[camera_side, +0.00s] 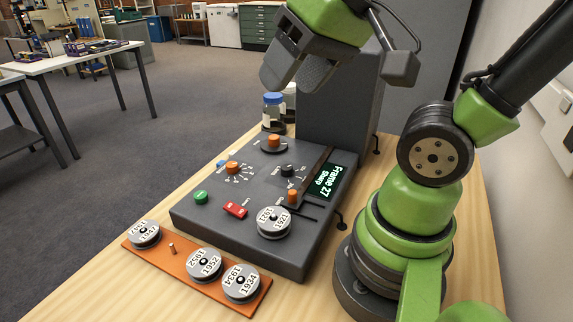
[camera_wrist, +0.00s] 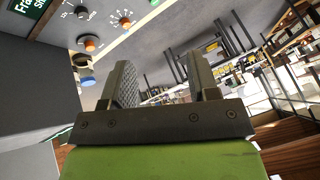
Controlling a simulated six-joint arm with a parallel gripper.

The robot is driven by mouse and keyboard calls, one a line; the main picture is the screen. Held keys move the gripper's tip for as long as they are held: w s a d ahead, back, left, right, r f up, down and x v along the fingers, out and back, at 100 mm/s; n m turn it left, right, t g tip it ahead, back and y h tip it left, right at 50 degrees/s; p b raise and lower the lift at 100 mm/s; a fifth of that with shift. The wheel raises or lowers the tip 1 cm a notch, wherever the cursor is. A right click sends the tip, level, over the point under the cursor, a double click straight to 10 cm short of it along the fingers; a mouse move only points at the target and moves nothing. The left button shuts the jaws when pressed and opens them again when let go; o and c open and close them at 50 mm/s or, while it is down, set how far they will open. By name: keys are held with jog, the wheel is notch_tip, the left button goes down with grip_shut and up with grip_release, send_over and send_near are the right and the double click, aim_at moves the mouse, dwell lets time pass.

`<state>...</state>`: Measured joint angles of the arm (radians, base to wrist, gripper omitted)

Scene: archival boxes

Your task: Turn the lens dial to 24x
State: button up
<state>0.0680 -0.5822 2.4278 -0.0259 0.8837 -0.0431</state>
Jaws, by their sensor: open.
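The grey console (camera_side: 205,215) carries several controls. An orange dial (camera_side: 233,168) sits inside a ring of white marks; it also shows in the wrist view (camera_wrist: 123,20). A black knob (camera_side: 287,171) with a marked scale sits to its right. Another orange knob (camera_side: 274,142) stands on a dark disc at the back. The dial labels are too small to read, so I cannot tell which is the lens dial or its setting. My gripper (camera_side: 290,82) is open and empty, high above the console's back; its two fingers stand apart in the wrist view (camera_wrist: 160,60).
The display (camera_side: 330,181) reads "Frame 27 Sharp". A green button (camera_side: 201,197), red switch (camera_side: 235,209) and orange-knobbed lever (camera_side: 292,196) are on the console, with a reel (camera_side: 274,223). An orange rack (camera_side: 190,275) holds reels in front. A grey column and blue-lidded jar (camera_side: 273,105) stand behind.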

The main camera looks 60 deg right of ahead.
jog(key=w+d+f+g+h, duration=0.1)
jog(key=w+d+f+g, duration=0.2)
jog(key=w+d+f, duration=0.4)
jog(key=g, duration=0.3)
send_over(287, 167)
notch_tip(287, 167, down, 8)
jog(key=shift+f, duration=0.85)
notch_tip(287, 167, down, 9)
jog(key=shift+r, duration=0.1)
jog(key=shift+c, duration=0.3)
jog(key=c, duration=0.9)
